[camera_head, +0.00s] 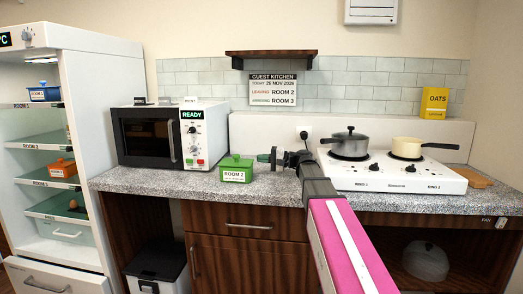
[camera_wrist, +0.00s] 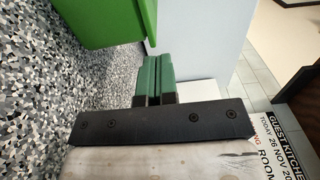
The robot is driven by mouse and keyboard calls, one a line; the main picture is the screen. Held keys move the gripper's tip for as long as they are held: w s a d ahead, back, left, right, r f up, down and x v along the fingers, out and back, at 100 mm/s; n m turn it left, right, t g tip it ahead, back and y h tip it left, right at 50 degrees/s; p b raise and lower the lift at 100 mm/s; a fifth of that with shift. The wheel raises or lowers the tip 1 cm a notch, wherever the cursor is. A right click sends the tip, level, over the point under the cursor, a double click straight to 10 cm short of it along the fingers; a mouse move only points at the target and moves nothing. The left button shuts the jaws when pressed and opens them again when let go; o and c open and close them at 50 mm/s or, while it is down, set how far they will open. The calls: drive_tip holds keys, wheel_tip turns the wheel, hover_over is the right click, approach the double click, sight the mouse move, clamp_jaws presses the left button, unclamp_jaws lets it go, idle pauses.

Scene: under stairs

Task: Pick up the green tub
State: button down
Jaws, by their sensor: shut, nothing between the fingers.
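The green tub (camera_head: 236,171) with a lid and a white "ROOM 2" label stands on the speckled counter, right of the microwave. Part of its green side also shows at the top of the wrist view (camera_wrist: 115,20). My gripper (camera_head: 262,158) is just to the right of the tub, its green-tipped fingers pointing left towards it. In the wrist view the two fingers (camera_wrist: 152,62) lie side by side, shut and empty. The tub appears beyond and to the left of the fingertips there, and I see no hold on it.
The microwave (camera_head: 170,136) is left of the tub. The white hob (camera_head: 390,172) carries a grey pot (camera_head: 350,142) and a cream pan (camera_head: 407,147) on the right. The open fridge (camera_head: 98,90) at far left holds a blue tub (camera_head: 44,93) and an orange tub (camera_head: 62,168).

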sight(237, 172)
wheel_tip(237, 172, down, 2)
drive_tip(key=shift+f, duration=0.1)
drive_tip(key=shift+s+a, duration=0.15)
drive_tip(key=shift+s, duration=0.05)
drive_tip(key=shift+s+a, duration=0.1)
drive_tip(key=shift+a, duration=0.15)
drive_tip(key=shift+a, duration=0.1)
drive_tip(key=s+a, duration=0.3)
drive_tip(key=a, duration=0.1)
drive_tip(key=s+a, duration=0.3)
drive_tip(key=a, duration=0.2)
drive_tip(key=s+a, duration=0.3)
drive_tip(key=a, duration=0.2)
drive_tip(key=shift+s, duration=0.25)
drive_tip(key=shift+d, duration=0.1)
